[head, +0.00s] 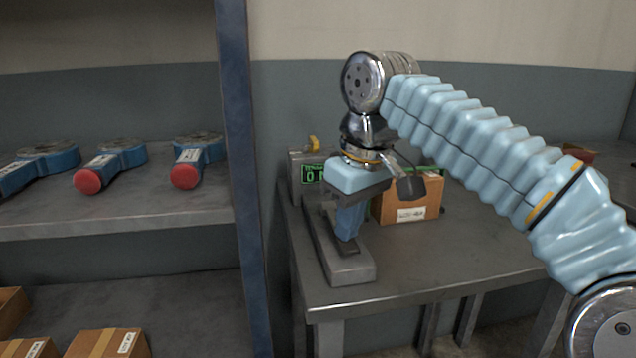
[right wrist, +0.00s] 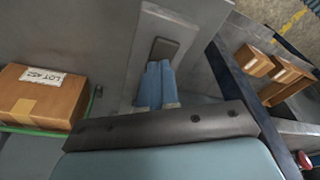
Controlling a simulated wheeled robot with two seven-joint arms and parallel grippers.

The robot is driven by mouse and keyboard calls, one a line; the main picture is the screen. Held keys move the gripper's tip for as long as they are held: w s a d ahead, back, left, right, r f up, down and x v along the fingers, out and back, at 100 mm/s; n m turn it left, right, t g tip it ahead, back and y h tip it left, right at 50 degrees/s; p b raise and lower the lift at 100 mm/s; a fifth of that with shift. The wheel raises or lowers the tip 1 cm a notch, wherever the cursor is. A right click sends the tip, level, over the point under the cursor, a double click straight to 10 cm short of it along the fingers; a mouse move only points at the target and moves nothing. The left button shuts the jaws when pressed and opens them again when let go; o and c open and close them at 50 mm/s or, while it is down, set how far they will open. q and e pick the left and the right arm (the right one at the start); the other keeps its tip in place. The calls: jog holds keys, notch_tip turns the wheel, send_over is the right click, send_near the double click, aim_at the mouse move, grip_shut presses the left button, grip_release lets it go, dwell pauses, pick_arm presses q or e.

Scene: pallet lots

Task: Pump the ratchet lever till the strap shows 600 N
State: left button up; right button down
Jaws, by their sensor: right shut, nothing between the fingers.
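My right gripper (head: 347,236) points down, shut and empty, over a long grey fixture (head: 350,268) on the table. In the right wrist view its blue fingers (right wrist: 157,75) are together, beside or over a dark inset (right wrist: 163,49) in the grey part; I cannot tell whether they touch it. A grey readout unit (head: 296,182) stands behind the gripper, its green display (head: 312,174) partly hidden and showing a 0. I cannot make out for certain which part is the ratchet lever. A green strap (right wrist: 93,104) runs by a labelled cardboard box (right wrist: 38,97). My left gripper is not in view.
The grey table (head: 450,250) is clear in front of the box. A blue post (head: 238,150) separates it from a shelf (head: 130,222) holding several blue tools, two showing red ends. More cardboard boxes (head: 108,344) sit on the lower shelf.

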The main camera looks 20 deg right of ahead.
notch_tip(320, 180, up, 12)
jog(key=p, duration=0.8)
jog(key=shift+w, duration=0.4)
jog(key=shift+r, duration=0.25)
dwell(0.9)
jog(key=shift+s+f+b, duration=0.15)
jog(key=shift+f+b, duration=0.8)
jog(key=shift+f, duration=1.8)
jog(key=shift+f, duration=0.1)
